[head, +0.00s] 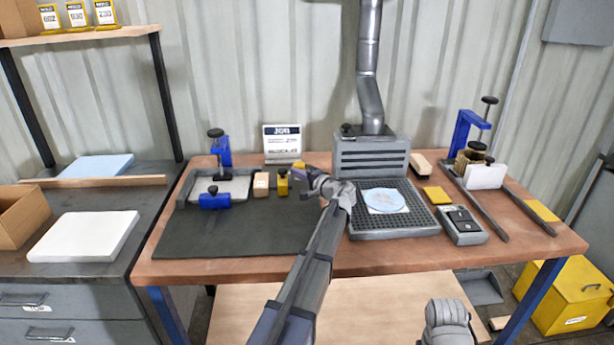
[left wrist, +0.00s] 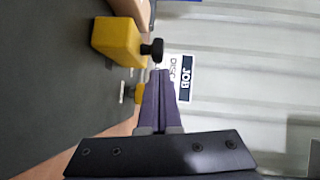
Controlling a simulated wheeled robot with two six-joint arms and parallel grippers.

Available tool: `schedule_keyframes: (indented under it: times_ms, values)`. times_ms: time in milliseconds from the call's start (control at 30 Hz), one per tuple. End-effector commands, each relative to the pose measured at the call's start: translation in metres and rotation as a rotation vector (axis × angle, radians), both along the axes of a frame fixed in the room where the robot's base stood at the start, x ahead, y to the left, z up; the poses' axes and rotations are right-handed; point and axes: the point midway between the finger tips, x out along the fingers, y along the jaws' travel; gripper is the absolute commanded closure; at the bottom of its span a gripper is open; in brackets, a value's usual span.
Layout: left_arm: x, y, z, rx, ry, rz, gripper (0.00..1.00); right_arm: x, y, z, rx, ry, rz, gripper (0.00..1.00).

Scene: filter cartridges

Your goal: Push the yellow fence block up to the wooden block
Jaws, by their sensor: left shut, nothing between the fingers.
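The yellow fence block (head: 283,187) with a black knob stands on the dark mat, just right of the wooden block (head: 261,184). A narrow gap seems to lie between them in the head view. In the left wrist view the yellow fence block (left wrist: 115,40) is at the upper left, and part of the wooden block (left wrist: 132,10) shows at the top edge. My left gripper (head: 299,174) is shut and empty, close to the right of the yellow block. Its closed fingers (left wrist: 160,88) also show in the left wrist view; I cannot tell whether they touch the block.
A blue clamp fixture (head: 220,180) stands left of the wooden block. A job sign (head: 283,143) stands behind. A grey vent unit (head: 370,157) and a perforated plate (head: 412,220) lie to the right. The front of the dark mat (head: 230,235) is clear.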

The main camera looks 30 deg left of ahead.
Motion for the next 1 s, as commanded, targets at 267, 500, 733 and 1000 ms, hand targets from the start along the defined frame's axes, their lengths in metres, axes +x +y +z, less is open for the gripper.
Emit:
schedule_keyframes:
  times_ms: [267, 500, 733, 1000]
  values:
    - [-0.003, 0.008, -0.001, 0.000, 0.000, 0.001, 1.00, 0.000, 0.000, -0.001, 0.000, 0.000, 0.000, 0.26]
    - [-0.004, 0.008, -0.001, 0.000, 0.000, 0.001, 1.00, 0.000, 0.000, -0.001, 0.000, 0.000, 0.000, 0.26]
    - [-0.020, 0.031, -0.001, 0.001, 0.000, 0.005, 1.00, 0.000, 0.000, -0.001, 0.000, 0.000, 0.000, 0.26]
    - [-0.035, 0.059, -0.001, 0.001, 0.001, 0.002, 1.00, 0.000, 0.000, -0.001, 0.000, 0.000, 0.000, 0.26]
